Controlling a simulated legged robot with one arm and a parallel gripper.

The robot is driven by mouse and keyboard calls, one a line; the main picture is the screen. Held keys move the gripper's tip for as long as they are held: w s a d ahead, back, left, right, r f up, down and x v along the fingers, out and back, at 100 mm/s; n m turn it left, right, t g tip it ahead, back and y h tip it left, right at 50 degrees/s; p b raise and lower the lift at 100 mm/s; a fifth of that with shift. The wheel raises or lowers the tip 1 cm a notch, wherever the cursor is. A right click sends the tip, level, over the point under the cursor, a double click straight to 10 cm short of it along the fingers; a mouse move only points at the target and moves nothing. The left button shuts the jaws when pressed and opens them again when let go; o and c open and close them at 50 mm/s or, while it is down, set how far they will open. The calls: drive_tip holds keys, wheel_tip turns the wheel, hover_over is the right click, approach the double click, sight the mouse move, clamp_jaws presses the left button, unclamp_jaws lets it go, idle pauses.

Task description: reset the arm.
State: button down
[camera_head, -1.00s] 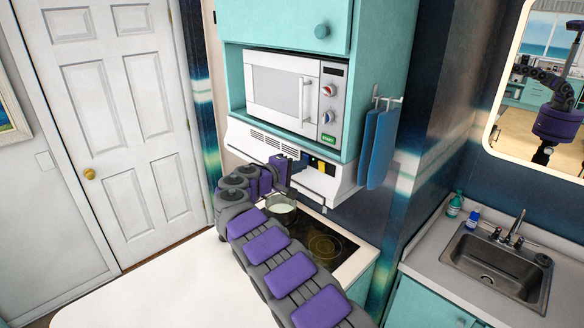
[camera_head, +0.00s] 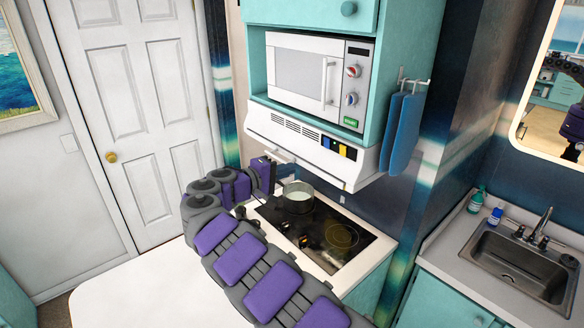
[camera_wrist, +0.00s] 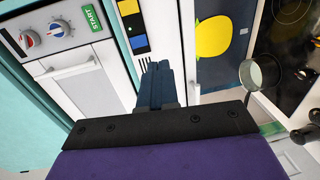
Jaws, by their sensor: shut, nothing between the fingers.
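My gripper (camera_head: 281,160) is at the end of my purple and grey arm, in front of the range hood (camera_head: 300,140) and a little above and left of the pot on the stove. In the wrist view my gripper (camera_wrist: 160,70) shows as dark fingers pressed together, with nothing between them. The fingers point toward the hood, which has blue, yellow and black buttons. My arm is bent, reaching from the lower right up to the left.
A pot (camera_head: 297,197) with pale contents sits on the black cooktop (camera_head: 318,236). A microwave (camera_head: 318,75) is above the hood. Blue towels (camera_head: 403,133) hang from a rack at the right. A sink (camera_head: 523,258) is at the far right. A white counter (camera_head: 150,292) lies in front.

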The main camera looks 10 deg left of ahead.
drive_tip(key=s+d+m+g+h+b, duration=0.1)
drive_tip(key=s+d+m+g+b, duration=0.15)
drive_tip(key=d, duration=0.75)
drive_tip(key=s+d+m+g+h+b, duration=0.1)
drive_tip(key=d+g, duration=0.2)
drive_tip(key=d, duration=0.7)
drive_tip(key=s+d+f+m+g+b, duration=0.3)
drive_tip(key=s+d+g, duration=0.2)
drive_tip(key=s+d, duration=0.7)
drive_tip(key=s+d+f+m+g+y+b, duration=0.1)
drive_tip(key=s+d+f+y, duration=0.15)
drive_tip(key=s, duration=0.45)
drive_tip(key=s+d+f+m+g+y+b, duration=0.1)
drive_tip(key=s+d+f+y, duration=0.1)
drive_tip(key=s+f, duration=0.35)
drive_tip(key=s+d+f+m+g+y+b, duration=0.1)
drive_tip(key=s+d+f+y+b, duration=0.1)
drive_tip(key=s, duration=0.6)
drive_tip(key=s+a+f+y+b, duration=0.1)
drive_tip(key=s+a+f, duration=0.3)
drive_tip(key=s, duration=0.4)
drive_tip(key=s+a+f+g+y+b, duration=0.1)
drive_tip(key=s+a+f+y, duration=0.3)
drive_tip(key=s, duration=0.4)
wheel_tip(320, 180, down, 2)
drive_tip(key=shift+s+a+f+m+y+b, duration=0.1)
drive_tip(key=shift+s+a+m+y+b, duration=0.1)
drive_tip(key=shift+a+m+y+b, duration=0.2)
